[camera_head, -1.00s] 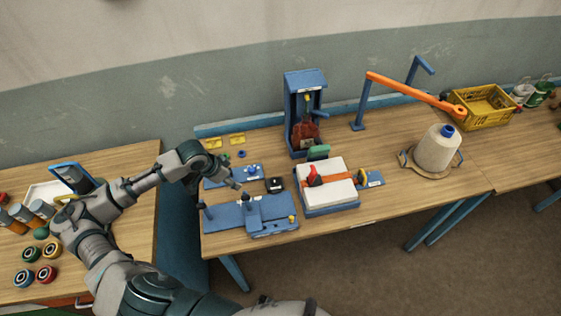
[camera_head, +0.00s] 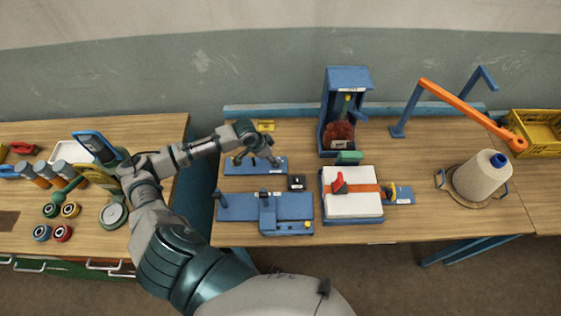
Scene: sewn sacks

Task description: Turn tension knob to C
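A small blue plate (camera_head: 232,168) with a white label lies at the back left of the middle table. The small blue knob seen on it earlier is now mostly hidden by my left gripper (camera_head: 257,161). The gripper points down over this plate with its fingers spread apart. I cannot tell whether the fingers touch the knob. No knob lettering is readable. My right gripper is not in view.
A small black box (camera_head: 297,182) stands close to the right of the plate. A larger blue fixture (camera_head: 238,207) with an upright post lies in front. A white pad (camera_head: 352,204) with a red clip, a blue stand (camera_head: 347,80) and a thread cone (camera_head: 480,176) stand further right.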

